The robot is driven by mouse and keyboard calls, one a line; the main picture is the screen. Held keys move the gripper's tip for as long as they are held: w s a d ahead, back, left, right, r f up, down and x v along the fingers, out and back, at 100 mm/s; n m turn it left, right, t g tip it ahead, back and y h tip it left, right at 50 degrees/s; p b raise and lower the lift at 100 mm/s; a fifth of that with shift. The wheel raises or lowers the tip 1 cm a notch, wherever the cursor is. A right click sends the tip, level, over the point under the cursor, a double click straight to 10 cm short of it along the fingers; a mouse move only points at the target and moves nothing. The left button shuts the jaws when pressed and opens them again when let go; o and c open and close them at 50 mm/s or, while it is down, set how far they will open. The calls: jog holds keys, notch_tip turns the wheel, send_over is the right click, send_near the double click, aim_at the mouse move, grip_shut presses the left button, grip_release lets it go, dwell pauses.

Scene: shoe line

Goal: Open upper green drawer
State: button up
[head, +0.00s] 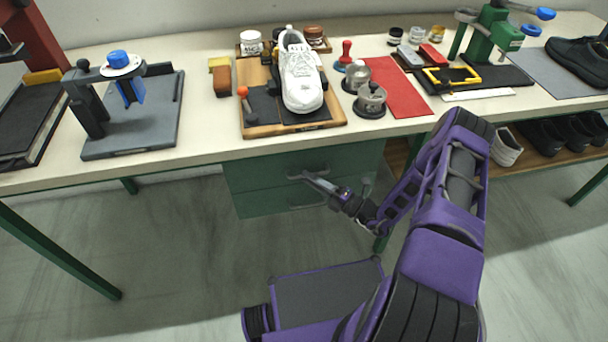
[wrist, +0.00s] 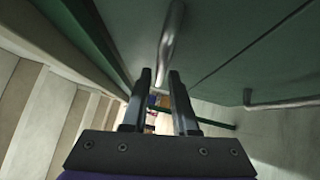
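The green drawer unit hangs under the table. Its upper drawer (head: 258,174) looks closed, with a grey bar handle (head: 307,173) on its front. The lower drawer (head: 262,202) is also closed. My gripper (head: 312,180) is at the upper handle, partly covering it in the head view. In the wrist view the two fingers (wrist: 160,76) stand apart, and the upper handle (wrist: 171,38) runs down to the gap between their tips. I cannot tell whether either finger touches it. The lower drawer's handle (wrist: 280,105) shows at the right.
The table top (head: 200,140) above carries a wooden tray (head: 290,128) with a white shoe, a red mat (head: 395,88) and several tools. Shoes stand on a low shelf (head: 545,162) at right. The floor in front of the drawers is clear except for my base.

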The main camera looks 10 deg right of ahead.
jog(key=shift+x, duration=1.25)
grip_shut()
dwell(0.5)
